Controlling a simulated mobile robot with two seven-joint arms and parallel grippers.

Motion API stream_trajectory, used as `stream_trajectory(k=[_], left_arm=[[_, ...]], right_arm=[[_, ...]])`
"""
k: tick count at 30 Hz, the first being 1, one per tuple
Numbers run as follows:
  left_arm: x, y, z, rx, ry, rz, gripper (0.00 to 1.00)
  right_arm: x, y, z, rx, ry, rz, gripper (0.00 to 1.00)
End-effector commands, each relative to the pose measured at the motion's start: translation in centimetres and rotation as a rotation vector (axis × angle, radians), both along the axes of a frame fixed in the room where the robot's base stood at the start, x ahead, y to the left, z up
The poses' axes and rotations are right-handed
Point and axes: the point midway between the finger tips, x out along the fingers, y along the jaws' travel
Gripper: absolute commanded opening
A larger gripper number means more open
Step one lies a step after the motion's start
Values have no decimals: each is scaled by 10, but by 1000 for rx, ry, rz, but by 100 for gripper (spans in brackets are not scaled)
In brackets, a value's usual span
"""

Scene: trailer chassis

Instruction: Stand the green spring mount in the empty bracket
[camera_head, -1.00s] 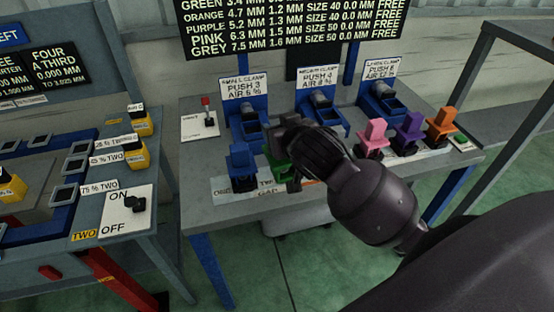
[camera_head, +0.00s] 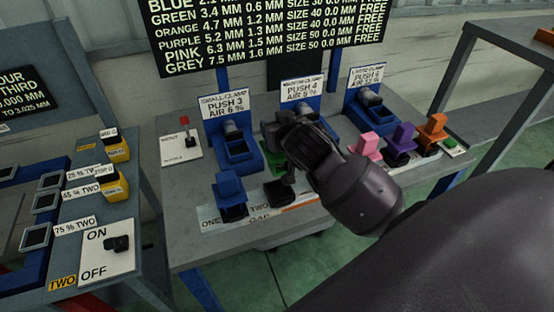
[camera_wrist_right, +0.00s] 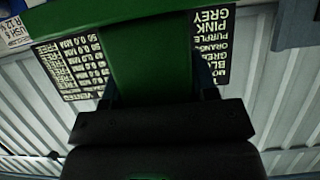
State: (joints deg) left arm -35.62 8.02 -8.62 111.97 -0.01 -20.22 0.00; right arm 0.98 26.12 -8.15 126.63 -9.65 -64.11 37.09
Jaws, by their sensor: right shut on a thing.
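The green spring mount (camera_head: 273,157) is mostly hidden behind my right gripper (camera_head: 284,150) in the head view. My right gripper is shut on it and holds it above the grey bench, near the clamps. In the right wrist view the green mount (camera_wrist_right: 140,45) fills the top middle, in front of the dark gripper parts. My left gripper is not in view.
A blue mount (camera_head: 230,197) stands beside a dark empty base (camera_head: 278,192). Pink (camera_head: 366,147), purple (camera_head: 400,145) and orange (camera_head: 433,130) mounts stand to the right. Blue clamps (camera_head: 237,143) line the back. An ON/OFF switch plate (camera_head: 107,252) sits on the left bench.

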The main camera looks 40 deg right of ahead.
Motion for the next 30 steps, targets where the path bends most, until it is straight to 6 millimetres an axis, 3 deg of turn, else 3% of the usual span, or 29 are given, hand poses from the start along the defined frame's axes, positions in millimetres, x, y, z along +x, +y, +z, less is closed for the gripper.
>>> stream_trajectory(k=[3, 9, 16, 24, 30], left_arm=[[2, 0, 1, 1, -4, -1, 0], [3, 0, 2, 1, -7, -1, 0], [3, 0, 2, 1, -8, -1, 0], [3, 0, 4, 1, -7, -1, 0], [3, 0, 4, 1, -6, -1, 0]], right_arm=[[0, 0, -26, -1, 2, 1, 0], [0, 0, -56, 0, 0, -1, 0], [0, 0, -70, 0, -1, 0, 0], [0, 0, -102, 0, -1, 0, 0], [0, 0, -107, 0, -3, 2, 0]])
